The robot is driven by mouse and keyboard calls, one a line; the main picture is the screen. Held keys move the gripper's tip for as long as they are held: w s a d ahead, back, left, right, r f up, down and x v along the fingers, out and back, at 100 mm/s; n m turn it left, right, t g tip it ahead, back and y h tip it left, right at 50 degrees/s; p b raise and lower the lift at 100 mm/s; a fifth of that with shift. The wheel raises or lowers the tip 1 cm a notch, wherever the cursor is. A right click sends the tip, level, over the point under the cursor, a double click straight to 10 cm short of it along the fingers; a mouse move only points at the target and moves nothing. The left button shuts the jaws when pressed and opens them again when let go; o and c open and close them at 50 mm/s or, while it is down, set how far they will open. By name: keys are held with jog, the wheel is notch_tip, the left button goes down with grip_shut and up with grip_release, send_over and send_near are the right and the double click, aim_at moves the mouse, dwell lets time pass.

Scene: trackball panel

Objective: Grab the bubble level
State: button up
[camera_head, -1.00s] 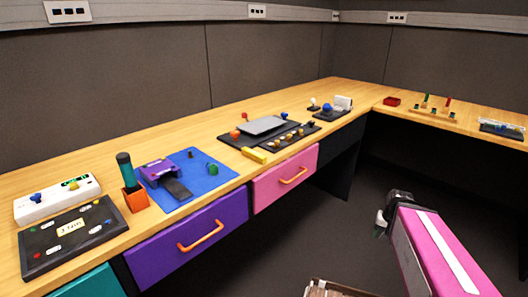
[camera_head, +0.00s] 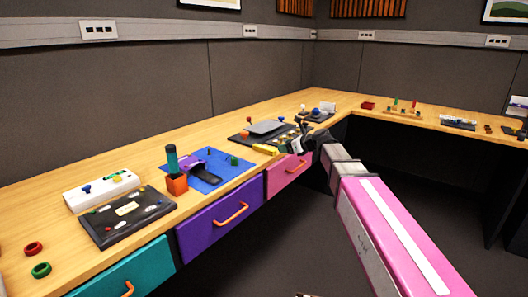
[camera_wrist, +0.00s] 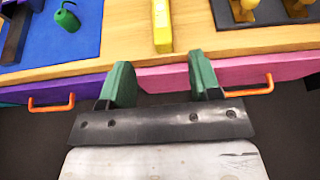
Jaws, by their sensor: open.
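The bubble level, a small yellow bar (camera_head: 265,149), lies near the front edge of the wooden desk, between the blue mat and the dark panel. In the wrist view the yellow bar (camera_wrist: 162,28) points away from me, beyond the fingertips and roughly centred between them. My gripper (camera_wrist: 160,65) has two green fingers spread apart with nothing between them. In the head view my gripper (camera_head: 299,140) is at the desk's front edge, just right of the bar and apart from it. The dark wrist partly hides the fingers there.
Purple (camera_head: 212,232) and pink (camera_head: 281,181) drawers with orange handles sit below the desk edge.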

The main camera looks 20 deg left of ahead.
aim_at(267, 148)
jog(key=x, duration=1.1)
jog(key=shift+w+r, duration=0.2)
jog(key=shift+r, duration=0.05)
jog(key=c, duration=1)
jog(key=shift+r, duration=0.15)
